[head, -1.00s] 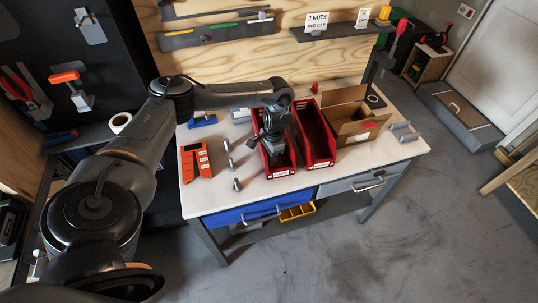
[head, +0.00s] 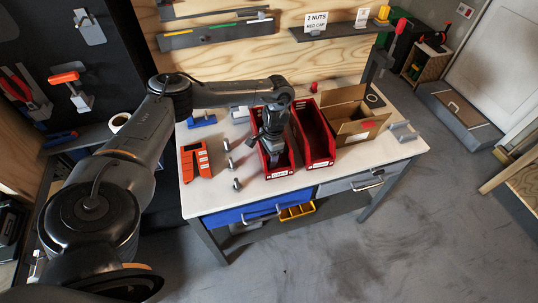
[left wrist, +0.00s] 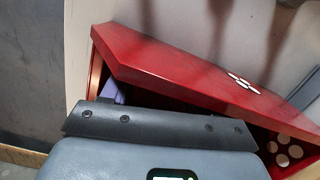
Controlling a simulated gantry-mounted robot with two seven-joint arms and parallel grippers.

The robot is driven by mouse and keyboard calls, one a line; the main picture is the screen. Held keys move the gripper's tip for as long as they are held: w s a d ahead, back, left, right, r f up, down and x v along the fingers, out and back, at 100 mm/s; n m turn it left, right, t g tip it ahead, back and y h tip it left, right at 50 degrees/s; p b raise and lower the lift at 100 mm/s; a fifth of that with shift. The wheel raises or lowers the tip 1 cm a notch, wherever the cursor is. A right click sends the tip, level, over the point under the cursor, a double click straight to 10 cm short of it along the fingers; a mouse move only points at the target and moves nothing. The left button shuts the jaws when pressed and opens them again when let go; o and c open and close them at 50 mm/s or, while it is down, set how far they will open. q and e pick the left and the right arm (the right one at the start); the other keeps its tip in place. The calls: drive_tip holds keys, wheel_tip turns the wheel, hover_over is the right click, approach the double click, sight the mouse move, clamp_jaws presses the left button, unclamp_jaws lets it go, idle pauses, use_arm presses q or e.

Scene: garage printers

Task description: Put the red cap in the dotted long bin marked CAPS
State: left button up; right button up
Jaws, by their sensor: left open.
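Two long red bins stand side by side on the white table. My left gripper (head: 272,150) is open and points down into the left red bin (head: 281,175), whose front label looks like CAPS but is tiny. In the left wrist view that bin's red wall (left wrist: 180,62) carries white dots, close beyond the gripper. The right red bin (head: 322,163) stands beside it. A small red object (head: 314,87) lies behind the bins; it may be the red cap. The arm hides much of the left bin's inside, and I cannot see a cap there. My right gripper is not in view.
An open cardboard box (head: 357,120) stands right of the bins. An orange holder (head: 195,160), several grey bolt-like parts (head: 230,163) and a blue item (head: 202,121) lie to the left. A sign (head: 316,22) reads 2 NUTS, RED CAP. The table's front right is clear.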

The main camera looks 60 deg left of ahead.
use_arm(q)
wheel_tip(320, 180, up, 11)
drive_tip(key=w+p, duration=0.1)
drive_tip(key=p, duration=0.6)
drive_tip(key=shift+w+r, duration=0.2)
drive_tip(key=shift+w, duration=0.15)
